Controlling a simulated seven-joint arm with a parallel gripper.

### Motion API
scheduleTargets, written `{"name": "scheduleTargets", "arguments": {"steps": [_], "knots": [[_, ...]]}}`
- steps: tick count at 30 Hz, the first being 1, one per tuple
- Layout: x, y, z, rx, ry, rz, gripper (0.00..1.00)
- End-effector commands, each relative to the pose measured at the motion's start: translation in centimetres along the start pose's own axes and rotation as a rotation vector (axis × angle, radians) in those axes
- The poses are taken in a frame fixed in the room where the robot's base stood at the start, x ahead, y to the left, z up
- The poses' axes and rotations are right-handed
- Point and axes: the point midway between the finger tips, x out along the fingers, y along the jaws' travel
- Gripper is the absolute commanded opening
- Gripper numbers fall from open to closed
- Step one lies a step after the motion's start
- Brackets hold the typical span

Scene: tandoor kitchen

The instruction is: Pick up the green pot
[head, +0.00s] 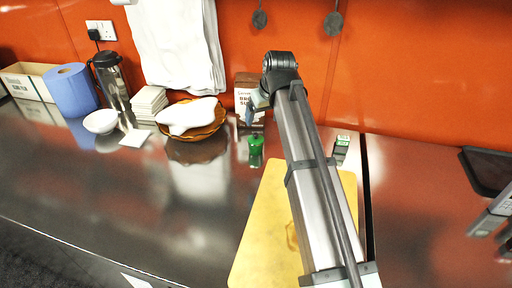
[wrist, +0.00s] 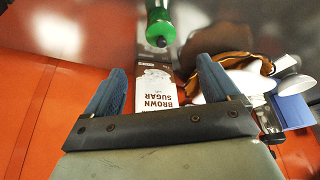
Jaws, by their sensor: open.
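The green pot (head: 255,145) is a small green thing standing on the steel counter, just in front of the brown sugar box. In the wrist view, the green pot (wrist: 160,24) shows at the top middle with a dark knob, beyond the fingertips and apart from them. My gripper (wrist: 160,72) is open, with its two blue fingers spread and nothing held. In the head view, my gripper (head: 252,112) is small and partly hidden by my arm, above and behind the green pot near the box.
The brown sugar box (head: 244,84) stands by the orange wall, close to my gripper. A brown basket (head: 207,131) holding a white object is left of the pot. A yellow board (head: 262,225) lies in front. A small container (head: 342,145) is to the right. The front left counter is clear.

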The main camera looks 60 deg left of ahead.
Motion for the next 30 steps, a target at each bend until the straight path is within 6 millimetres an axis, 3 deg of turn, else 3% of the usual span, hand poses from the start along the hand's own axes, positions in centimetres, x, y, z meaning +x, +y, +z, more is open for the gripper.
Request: {"name": "scheduleTargets", "arguments": {"steps": [3, 11, 21, 30], "knots": [[1.9, 0.0, 0.9, 0.001, 0.000, 0.000, 0.88], [4.2, 0.1, 1.3, 0.001, 0.000, 0.000, 0.88], [9.7, 0.1, 1.2, 0.002, -0.001, 0.000, 0.88], [11.7, 0.1, 1.2, 0.002, 0.001, 0.000, 0.88]]}}
